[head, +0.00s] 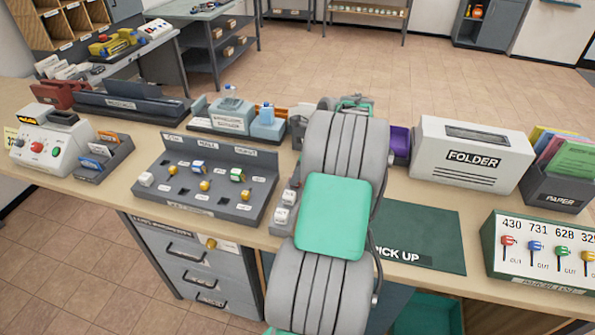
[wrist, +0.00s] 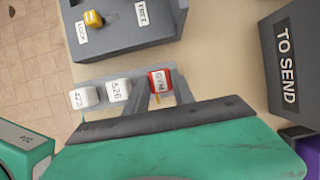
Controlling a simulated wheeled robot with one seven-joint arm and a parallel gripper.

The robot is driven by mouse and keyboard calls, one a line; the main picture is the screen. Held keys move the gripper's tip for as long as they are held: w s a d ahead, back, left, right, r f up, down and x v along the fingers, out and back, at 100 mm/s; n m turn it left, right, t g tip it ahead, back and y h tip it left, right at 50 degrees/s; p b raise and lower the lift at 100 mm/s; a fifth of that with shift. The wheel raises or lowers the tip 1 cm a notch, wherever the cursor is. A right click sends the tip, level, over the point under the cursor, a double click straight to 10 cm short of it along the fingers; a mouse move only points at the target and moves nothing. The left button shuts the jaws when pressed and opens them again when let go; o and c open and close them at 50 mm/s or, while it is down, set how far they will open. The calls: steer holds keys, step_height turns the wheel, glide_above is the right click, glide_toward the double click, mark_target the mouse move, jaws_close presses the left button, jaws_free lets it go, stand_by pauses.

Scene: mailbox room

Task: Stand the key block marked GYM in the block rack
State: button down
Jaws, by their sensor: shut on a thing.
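The key block marked GYM (wrist: 160,82) is red with a white label. In the wrist view my gripper (wrist: 157,95) is shut on it, with its two grey fingers reaching up from the teal hand. The grey block rack (wrist: 122,70) holds two white blocks, marked 123 (wrist: 83,97) and 526 (wrist: 118,91). The GYM block is in line with them, to the right of 526, at the rack's right part. I cannot tell whether it touches the rack floor. In the head view my arm hides the gripper and the GYM block; the white blocks (head: 280,215) show left of the arm.
A grey key panel (head: 205,212) stands left of the rack; its edge (wrist: 125,42) shows close above the rack in the wrist view. A TO SEND holder (wrist: 287,60) is at the right there. A green PICK UP mat (head: 430,230) and a FOLDER box (head: 470,155) lie right of my arm.

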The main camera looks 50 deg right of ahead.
steer(key=c, duration=1)
jaws_free()
step_height(320, 180, up, 7)
steer(key=p, duration=0.9)
steer(key=shift+r, duration=0.1)
